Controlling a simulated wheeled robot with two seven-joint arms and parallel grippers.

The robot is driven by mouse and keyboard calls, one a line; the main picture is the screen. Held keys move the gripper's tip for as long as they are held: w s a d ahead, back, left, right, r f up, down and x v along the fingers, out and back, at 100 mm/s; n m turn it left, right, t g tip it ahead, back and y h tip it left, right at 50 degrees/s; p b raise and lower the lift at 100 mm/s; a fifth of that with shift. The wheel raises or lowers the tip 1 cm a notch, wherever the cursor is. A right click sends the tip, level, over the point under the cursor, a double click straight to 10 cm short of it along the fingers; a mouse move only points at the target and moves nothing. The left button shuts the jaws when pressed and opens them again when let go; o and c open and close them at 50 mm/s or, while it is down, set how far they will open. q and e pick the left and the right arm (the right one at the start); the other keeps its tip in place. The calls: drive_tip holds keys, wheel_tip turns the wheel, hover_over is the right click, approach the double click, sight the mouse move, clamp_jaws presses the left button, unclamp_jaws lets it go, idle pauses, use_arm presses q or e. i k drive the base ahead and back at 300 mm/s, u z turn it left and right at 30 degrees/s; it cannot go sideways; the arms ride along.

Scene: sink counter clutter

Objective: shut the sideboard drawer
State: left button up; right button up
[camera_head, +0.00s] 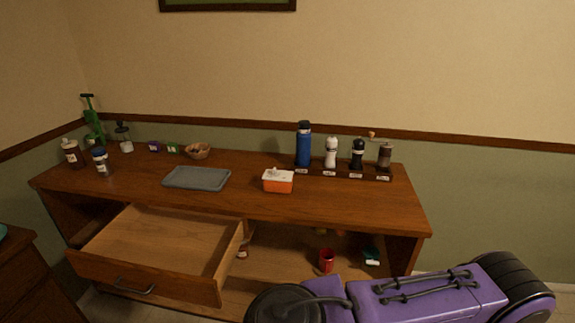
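The wooden sideboard (330,208) stands against the wall. Its drawer (165,244) is pulled well out at the left, below the top, and looks empty. The dark curved handle (134,288) is on the drawer's front panel, facing me. Purple and black links of my arm cross the lower right, in front of the sideboard's open shelf and apart from the drawer in the picture. No gripper fingers show for that arm. My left arm and gripper are out of view.
On top are a grey tray (197,178), an orange-and-white box (278,181), a wooden bowl (198,151), a blue bottle (304,145) and several jars and mills. A red cup (327,261) stands on the shelf below. A second wooden cabinet (30,280) stands close at the lower left.

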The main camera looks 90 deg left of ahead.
sight(182, 256)
drive_tip(key=u, duration=4.05)
drive_tip(key=i, duration=1)
